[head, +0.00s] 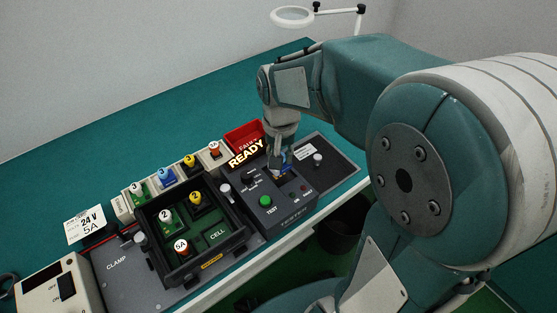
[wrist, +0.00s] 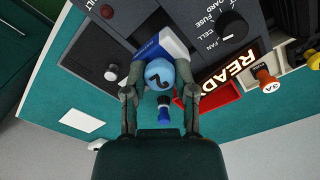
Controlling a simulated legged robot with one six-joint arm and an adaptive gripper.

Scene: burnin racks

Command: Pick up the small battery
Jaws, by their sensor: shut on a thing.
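My gripper (head: 280,166) is over the tester (head: 285,213) in the head view. In the wrist view its two fingers (wrist: 159,93) are closed around a blue-capped part marked 2 (wrist: 158,73), which has a blue and white body. The part is at the tester face; I cannot tell whether it is seated there or held just above. In the head view my gripper mostly hides it.
The lit READY sign (head: 246,152) stands behind the tester, with a red bin (head: 243,132) beyond it. The clamp plate (head: 117,266) and a beige unit (head: 52,287) are at left. A ring lamp (head: 292,17) stands behind. The back left of the teal bench (head: 150,120) is clear.

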